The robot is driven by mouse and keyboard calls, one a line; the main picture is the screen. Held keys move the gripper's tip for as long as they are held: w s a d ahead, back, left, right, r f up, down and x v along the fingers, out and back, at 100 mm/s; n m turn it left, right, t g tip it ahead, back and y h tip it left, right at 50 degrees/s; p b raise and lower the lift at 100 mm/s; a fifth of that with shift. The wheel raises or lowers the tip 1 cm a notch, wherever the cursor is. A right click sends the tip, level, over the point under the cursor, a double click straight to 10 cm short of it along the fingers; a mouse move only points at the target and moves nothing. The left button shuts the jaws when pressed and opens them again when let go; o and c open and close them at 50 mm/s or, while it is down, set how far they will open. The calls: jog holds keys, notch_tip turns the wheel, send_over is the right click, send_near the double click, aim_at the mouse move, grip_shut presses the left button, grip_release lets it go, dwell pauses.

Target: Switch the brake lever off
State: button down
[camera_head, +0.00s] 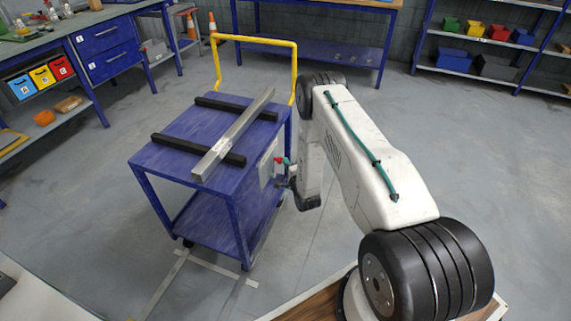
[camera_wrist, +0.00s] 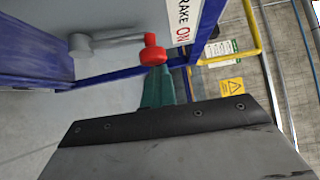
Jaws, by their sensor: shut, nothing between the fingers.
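The brake lever is a grey bar with a red knob (camera_wrist: 152,56) at its end, on the side panel of a blue cart. In the wrist view the bar runs from a grey pivot at the left to the knob, beside a label reading "BRAKE ON" (camera_wrist: 183,22). In the head view the red knob (camera_head: 280,160) shows small at the cart's right side. My gripper (camera_wrist: 158,80) is shut and empty, its teal fingertips right by the knob. I cannot tell whether they touch it.
The blue cart (camera_head: 155,159) has a yellow handle (camera_head: 258,40) and carries a grey metal bar (camera_head: 232,138) on two black strips. A workbench with drawers stands left, shelves (camera_head: 480,45) at the back right. Orange cones (camera_head: 191,27) stand behind. The floor right of my arm is clear.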

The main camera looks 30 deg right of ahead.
jog(key=shift+w+a, duration=0.2)
jog(key=shift+a, duration=0.4)
jog(key=shift+r, duration=0.1)
dwell(0.5)
jog(key=w+d, duration=0.2)
jog(key=d, duration=0.2)
jog(key=s, duration=1)
jog(key=shift+s+a, duration=0.2)
jog(key=shift+a, duration=0.2)
